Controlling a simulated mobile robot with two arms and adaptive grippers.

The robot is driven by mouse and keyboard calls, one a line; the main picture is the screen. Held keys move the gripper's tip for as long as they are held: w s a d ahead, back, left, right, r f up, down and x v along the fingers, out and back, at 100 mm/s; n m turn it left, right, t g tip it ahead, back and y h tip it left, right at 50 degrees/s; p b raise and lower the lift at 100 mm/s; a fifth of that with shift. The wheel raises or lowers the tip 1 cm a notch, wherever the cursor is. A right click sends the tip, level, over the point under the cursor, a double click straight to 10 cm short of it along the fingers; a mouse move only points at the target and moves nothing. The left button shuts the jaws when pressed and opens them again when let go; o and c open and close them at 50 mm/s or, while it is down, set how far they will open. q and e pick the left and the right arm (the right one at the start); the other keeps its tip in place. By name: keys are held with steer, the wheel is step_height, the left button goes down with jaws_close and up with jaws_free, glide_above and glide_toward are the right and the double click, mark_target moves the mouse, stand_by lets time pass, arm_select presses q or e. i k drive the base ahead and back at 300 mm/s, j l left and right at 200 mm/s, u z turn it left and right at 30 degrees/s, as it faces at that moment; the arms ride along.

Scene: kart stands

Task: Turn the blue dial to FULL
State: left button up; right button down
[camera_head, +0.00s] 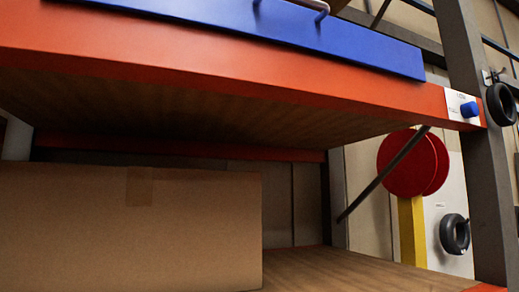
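The blue dial (469,109) sits on a small white plate (454,101) at the right end of the orange shelf beam, in the upper right of the head view. Small marks show on the plate, but they are too small to read. I cannot tell which mark the dial points to. Neither of my grippers shows in this view, and nothing touches the dial.
The orange shelf beam (250,72) runs across the upper view, with a blue panel (330,38) above it. A cardboard box (120,230) fills the lower left. A grey post (488,180) stands close right of the dial, with a black ring (491,104) beside it.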

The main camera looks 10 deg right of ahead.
mark_target(469, 109)
steer(key=z, duration=1.45)
